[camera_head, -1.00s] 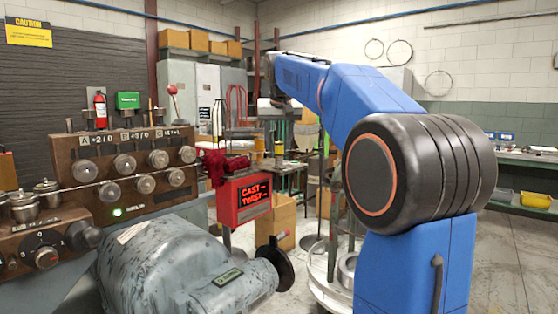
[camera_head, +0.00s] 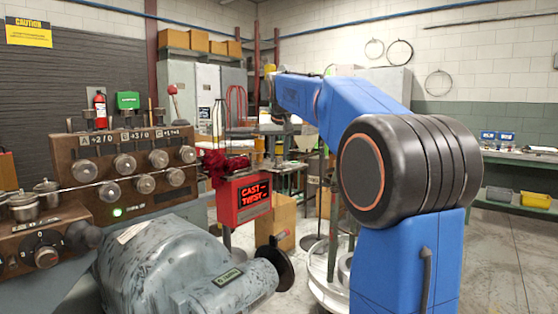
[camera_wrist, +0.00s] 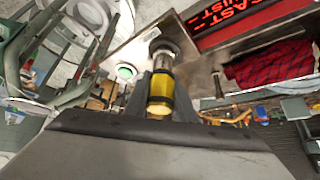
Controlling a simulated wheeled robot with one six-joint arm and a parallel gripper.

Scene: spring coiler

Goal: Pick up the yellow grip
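The yellow grip (camera_wrist: 160,93) has a dark band and a metal end; it shows in the middle of the wrist view. My gripper (camera_wrist: 163,88) has its two grey fingers on either side of it, very close to its sides. I cannot tell whether the fingers press on it or stand slightly open around it. In the head view my gripper is small and far off at the end of the blue arm, among clutter, and its fingers are not clear.
A red display box (camera_head: 243,200) stands beside a red cloth (camera_head: 222,166). A grey machine (camera_head: 170,268) and a brown control panel (camera_head: 125,175) fill the left. Cardboard boxes (camera_head: 283,222) stand on the floor behind. A side bench (camera_head: 520,160) is at far right.

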